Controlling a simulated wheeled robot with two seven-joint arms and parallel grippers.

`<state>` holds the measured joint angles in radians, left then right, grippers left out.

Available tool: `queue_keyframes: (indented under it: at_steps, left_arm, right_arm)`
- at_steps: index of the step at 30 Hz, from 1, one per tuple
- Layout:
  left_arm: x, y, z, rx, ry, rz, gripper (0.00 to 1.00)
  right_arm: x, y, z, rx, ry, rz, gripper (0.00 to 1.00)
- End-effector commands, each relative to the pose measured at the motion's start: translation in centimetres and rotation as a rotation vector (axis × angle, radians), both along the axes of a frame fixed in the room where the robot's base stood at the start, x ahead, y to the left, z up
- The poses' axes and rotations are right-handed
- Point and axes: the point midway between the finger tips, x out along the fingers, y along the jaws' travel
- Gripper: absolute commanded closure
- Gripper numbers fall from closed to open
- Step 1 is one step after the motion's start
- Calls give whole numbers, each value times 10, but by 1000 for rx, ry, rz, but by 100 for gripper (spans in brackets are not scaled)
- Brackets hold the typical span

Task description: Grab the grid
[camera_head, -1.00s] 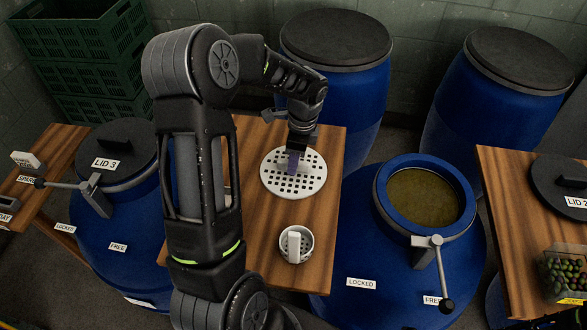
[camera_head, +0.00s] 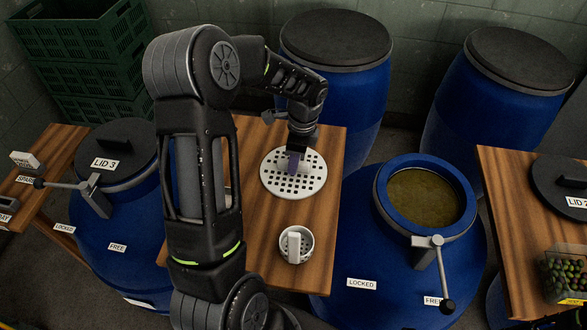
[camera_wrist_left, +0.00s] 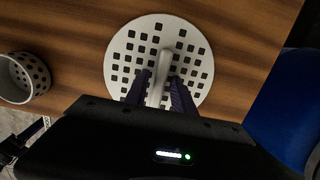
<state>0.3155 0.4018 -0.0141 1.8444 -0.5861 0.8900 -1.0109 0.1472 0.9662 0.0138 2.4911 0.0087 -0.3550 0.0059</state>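The grid is a round white plate with square holes (camera_head: 312,183) and an upright handle. It lies flat on the wooden table between the barrels. My left gripper (camera_head: 296,160) points down over the middle of the grid. In the left wrist view the two dark fingers (camera_wrist_left: 161,90) stand on either side of the white handle (camera_wrist_left: 164,62), with a small gap at the tips. The lower handle is partly hidden by the gripper body. My right gripper is not in view.
A small white perforated cup (camera_head: 296,245) stands on the table (camera_head: 258,250) near the front. An open blue barrel with murky liquid (camera_head: 424,197) is to the right, a lidded barrel (camera_head: 122,225) to the left. Green crates (camera_head: 85,50) are at the back left.

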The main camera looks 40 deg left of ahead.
Motion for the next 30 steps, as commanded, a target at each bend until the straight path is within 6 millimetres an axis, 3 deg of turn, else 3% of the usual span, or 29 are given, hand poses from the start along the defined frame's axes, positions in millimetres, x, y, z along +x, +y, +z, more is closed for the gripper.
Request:
queue_keyframes:
  at_steps: [10, 30]
  left_arm:
    - [0, 0, 0, 0, 0, 0, 99]
    - [0, 0, 2, 0, -1, 0, 100]
  right_arm:
    - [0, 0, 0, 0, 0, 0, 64]
    - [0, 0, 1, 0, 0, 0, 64]
